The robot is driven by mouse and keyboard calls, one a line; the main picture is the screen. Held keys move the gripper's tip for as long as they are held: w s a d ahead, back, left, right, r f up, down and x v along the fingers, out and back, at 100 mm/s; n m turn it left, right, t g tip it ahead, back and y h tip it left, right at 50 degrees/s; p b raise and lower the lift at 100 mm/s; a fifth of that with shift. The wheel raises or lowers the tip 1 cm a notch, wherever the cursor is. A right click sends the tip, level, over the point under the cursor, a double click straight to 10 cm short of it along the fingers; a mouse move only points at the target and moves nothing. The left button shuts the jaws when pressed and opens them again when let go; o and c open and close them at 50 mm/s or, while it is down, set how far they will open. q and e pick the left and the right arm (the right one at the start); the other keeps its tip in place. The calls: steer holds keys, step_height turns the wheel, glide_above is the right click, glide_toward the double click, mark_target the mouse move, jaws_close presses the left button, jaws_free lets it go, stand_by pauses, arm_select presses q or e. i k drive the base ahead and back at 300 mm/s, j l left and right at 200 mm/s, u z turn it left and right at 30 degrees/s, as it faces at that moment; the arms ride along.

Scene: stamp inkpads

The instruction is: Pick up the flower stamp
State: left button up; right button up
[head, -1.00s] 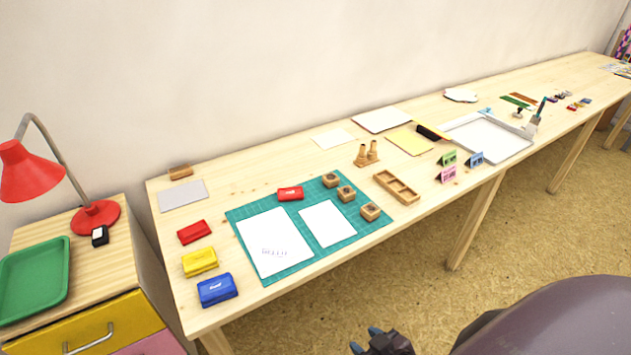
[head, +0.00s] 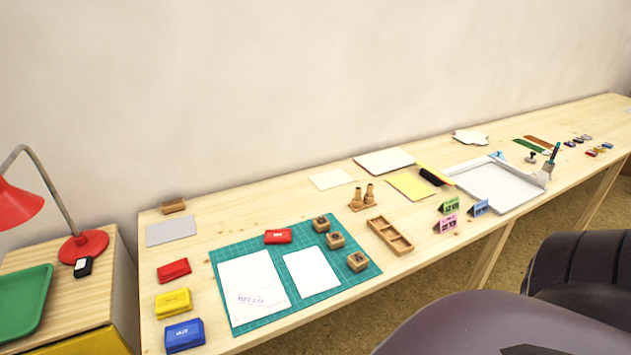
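Three small wooden block stamps stand in a slanting row along the right part of the green cutting mat (head: 265,322): a back one (head: 321,223), a middle one (head: 335,240) and a front one (head: 358,261). Their tops carry dark marks too small to read, so I cannot tell which is the flower stamp. Two wooden stamps with upright handles (head: 363,197) stand just behind the mat. Neither of my grippers shows in the head view, and none of these stamps is being held.
A red inkpad (head: 278,237) and two white sheets lie on the mat. Red (head: 173,270), yellow (head: 173,302) and blue (head: 184,336) inkpads line the left. A wooden compartment tray (head: 390,237) lies right of the mat. Small upright cards (head: 446,223) stand farther right.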

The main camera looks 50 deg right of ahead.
mark_target(321, 223)
steer(key=k+l+u, duration=0.15)
steer(key=l, duration=0.25)
steer(key=k+l+u, duration=0.1)
steer(key=l, duration=0.3)
steer(key=k+l, duration=0.2)
steer(key=l, duration=0.2)
steer(key=k+l+u, duration=0.1)
steer(key=l, duration=0.3)
steer(key=k+l, duration=0.25)
steer(key=l, duration=0.15)
steer(key=k+l, duration=0.2)
steer(key=l, duration=0.2)
steer(key=u, duration=0.05)
